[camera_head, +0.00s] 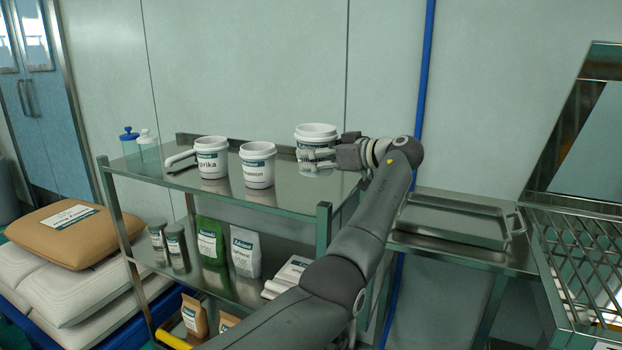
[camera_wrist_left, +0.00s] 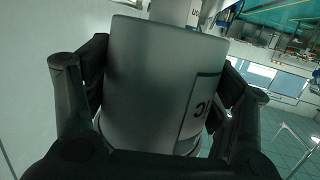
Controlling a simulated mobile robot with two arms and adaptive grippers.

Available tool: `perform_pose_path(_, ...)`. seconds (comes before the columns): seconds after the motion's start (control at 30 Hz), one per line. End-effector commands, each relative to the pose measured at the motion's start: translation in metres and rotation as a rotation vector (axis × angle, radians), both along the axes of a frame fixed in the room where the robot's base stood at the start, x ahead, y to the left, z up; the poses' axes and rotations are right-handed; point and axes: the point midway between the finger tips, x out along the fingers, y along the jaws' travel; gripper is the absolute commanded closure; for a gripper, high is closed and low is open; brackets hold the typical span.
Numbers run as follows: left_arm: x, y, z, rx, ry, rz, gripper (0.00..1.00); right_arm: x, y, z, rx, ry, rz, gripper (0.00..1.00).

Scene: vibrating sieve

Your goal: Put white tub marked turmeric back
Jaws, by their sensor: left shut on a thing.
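A white tub (camera_head: 316,134) with a white lid is upright between the fingers of my left gripper (camera_head: 318,158), at the right part of the cart's top shelf (camera_head: 288,192). Its label is mostly hidden by the fingers in the head view. In the left wrist view the tub (camera_wrist_left: 150,85) fills the space between both fingers, and only the label's last letters, seemingly "IC", show. I cannot tell whether its base touches the shelf. My right gripper is not in view.
A paprika tub (camera_head: 212,160) and a cinnamon tub (camera_head: 257,167) stand left of the held tub. A steel tray (camera_head: 453,220) lies right of the cart. Bags (camera_head: 245,252) stand on the lower shelf.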

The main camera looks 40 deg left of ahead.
Motion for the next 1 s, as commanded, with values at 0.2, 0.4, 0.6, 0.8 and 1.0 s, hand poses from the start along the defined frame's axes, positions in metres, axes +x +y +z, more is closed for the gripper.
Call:
perform_pose_path(0.2,0.009,0.023,-0.029,0.001,0.001,0.0,0.54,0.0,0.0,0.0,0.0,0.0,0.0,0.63)
perform_pose_path(0.4,0.011,0.029,-0.038,0.001,0.001,0.0,0.54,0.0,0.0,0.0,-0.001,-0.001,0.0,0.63)
perform_pose_path(0.6,0.012,0.03,-0.066,0.0,0.003,-0.002,0.54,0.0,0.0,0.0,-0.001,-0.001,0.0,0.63)
perform_pose_path(0.8,0.012,0.031,-0.071,0.001,0.001,-0.001,0.54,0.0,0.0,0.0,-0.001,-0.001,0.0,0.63)
perform_pose_path(1.0,0.012,0.03,-0.073,0.001,0.001,-0.001,0.54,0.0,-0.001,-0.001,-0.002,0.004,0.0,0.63)
